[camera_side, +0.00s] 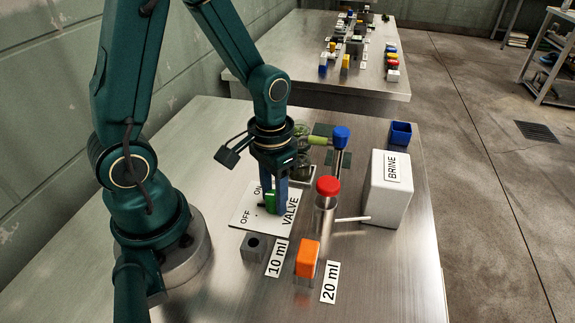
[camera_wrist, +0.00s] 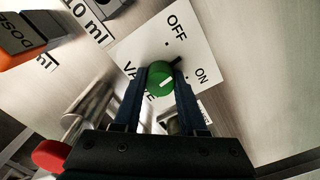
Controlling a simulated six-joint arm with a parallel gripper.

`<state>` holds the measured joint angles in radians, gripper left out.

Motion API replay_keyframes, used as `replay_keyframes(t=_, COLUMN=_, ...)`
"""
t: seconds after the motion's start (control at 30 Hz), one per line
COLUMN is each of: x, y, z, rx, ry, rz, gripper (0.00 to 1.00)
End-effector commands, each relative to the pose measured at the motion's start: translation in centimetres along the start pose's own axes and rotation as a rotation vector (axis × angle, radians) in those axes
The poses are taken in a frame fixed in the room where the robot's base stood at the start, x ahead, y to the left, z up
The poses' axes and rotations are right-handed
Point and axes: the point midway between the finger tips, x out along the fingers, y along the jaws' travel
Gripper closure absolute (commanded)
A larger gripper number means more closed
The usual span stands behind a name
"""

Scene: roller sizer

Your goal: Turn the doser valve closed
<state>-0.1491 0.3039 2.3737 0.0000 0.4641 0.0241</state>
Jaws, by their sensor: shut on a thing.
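The doser valve is a round green knob (camera_wrist: 160,77) on a white plate (camera_wrist: 190,45) marked OFF, ON and VALVE. In the wrist view my gripper (camera_wrist: 159,82) is shut on the knob, with one dark blue finger on each side. A small black tab at the knob's edge points between the OFF and ON words.
An orange block (camera_side: 307,259) and grey holder (camera_side: 255,246) stand in front by 10 ml and 20 ml labels.

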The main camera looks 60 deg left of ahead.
Motion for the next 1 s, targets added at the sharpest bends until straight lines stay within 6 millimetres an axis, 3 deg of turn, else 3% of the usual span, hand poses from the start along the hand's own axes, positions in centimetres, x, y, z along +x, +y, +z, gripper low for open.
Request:
replay_keyframes(t=0.5, x=-0.06, y=0.01, z=-0.03, rx=-0.457, ry=0.001, rz=0.001, gripper=1.0)
replay_keyframes(t=1.0, x=-0.06, y=0.0, z=-0.03, rx=-0.665, ry=0.001, rz=0.001, gripper=1.0)
